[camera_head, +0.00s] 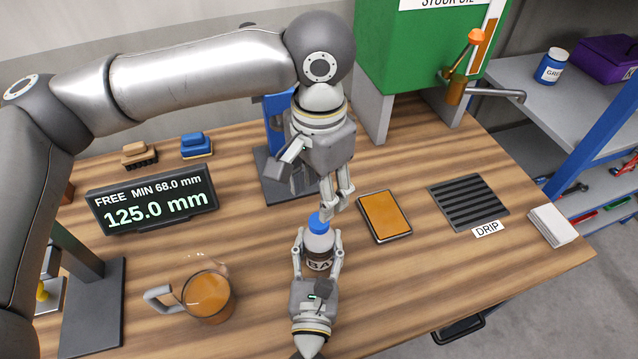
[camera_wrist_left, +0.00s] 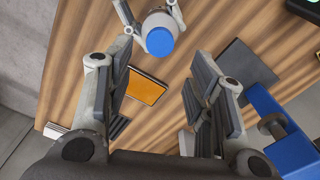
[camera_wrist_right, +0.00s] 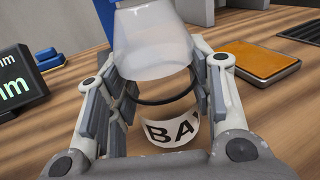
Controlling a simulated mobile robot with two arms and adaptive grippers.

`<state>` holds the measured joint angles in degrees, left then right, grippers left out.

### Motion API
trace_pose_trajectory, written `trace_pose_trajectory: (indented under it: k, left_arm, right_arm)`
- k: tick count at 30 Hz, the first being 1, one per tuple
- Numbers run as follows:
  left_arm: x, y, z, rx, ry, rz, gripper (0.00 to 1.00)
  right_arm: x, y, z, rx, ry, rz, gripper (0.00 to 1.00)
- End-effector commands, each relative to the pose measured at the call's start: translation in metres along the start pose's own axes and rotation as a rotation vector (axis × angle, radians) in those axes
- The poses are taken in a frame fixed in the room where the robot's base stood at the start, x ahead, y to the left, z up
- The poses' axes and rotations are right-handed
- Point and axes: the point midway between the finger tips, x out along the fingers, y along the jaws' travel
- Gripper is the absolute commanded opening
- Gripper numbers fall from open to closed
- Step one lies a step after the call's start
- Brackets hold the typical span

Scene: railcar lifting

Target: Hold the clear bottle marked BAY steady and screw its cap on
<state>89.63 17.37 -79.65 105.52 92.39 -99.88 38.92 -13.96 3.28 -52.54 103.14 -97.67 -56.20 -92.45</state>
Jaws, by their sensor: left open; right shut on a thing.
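The clear bottle (camera_head: 319,243) stands upright on the wooden bench, its label partly showing "BA". The blue cap (camera_head: 319,222) sits at the bottle's top; I cannot tell how tight it is. My right gripper (camera_head: 318,238) is shut on the bottle's sides from the near side. My left gripper (camera_head: 336,203) is open and empty, just above and beside the cap. In the left wrist view the cap (camera_wrist_left: 159,42) lies beyond the open fingertips.
A jug of amber liquid (camera_head: 207,296) stands left of the bottle. An orange-topped pad (camera_head: 384,216) lies to the right, with a drip grate (camera_head: 467,202) beyond. A display (camera_head: 152,204) reads 125.0 mm. A blue-posted stand (camera_head: 278,140) is behind the bottle, near my left gripper.

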Motion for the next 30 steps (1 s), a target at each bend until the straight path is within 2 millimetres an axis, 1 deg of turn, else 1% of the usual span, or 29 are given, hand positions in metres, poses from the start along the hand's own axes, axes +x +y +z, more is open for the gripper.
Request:
trace_pose_trajectory:
  k: [9, 12, 15, 19, 27, 28, 30]
  left_arm:
    - [0.046, 0.000, 0.001, 0.000, -0.004, 0.000, 0.49]
    - [0.060, 0.000, 0.001, 0.000, -0.004, 0.001, 0.49]
    - [0.069, 0.000, 0.001, 0.000, -0.002, 0.001, 0.49]
    - [0.075, 0.000, 0.001, 0.001, -0.002, 0.000, 0.49]
    - [0.076, 0.000, 0.000, 0.001, -0.001, 0.000, 0.49]
    - [0.076, 0.000, 0.000, 0.001, -0.001, 0.000, 0.47]
    - [0.076, 0.000, 0.000, 0.001, -0.001, 0.000, 0.38]
  right_arm:
    - [0.000, 0.000, 0.000, 0.000, 0.000, 0.000, 0.00]
    - [0.000, 0.000, 0.000, 0.000, 0.000, 0.000, 0.00]
    - [0.000, 0.000, 0.000, 0.000, 0.000, 0.000, 0.00]
    - [0.000, 0.000, 0.000, 0.000, 0.000, 0.000, 0.00]
    - [0.000, 0.000, 0.000, 0.000, 0.000, 0.000, 0.00]
    - [0.000, 0.000, 0.000, 0.000, 0.000, 0.000, 0.00]
    - [0.000, 0.000, 0.000, 0.000, 0.000, 0.000, 0.00]
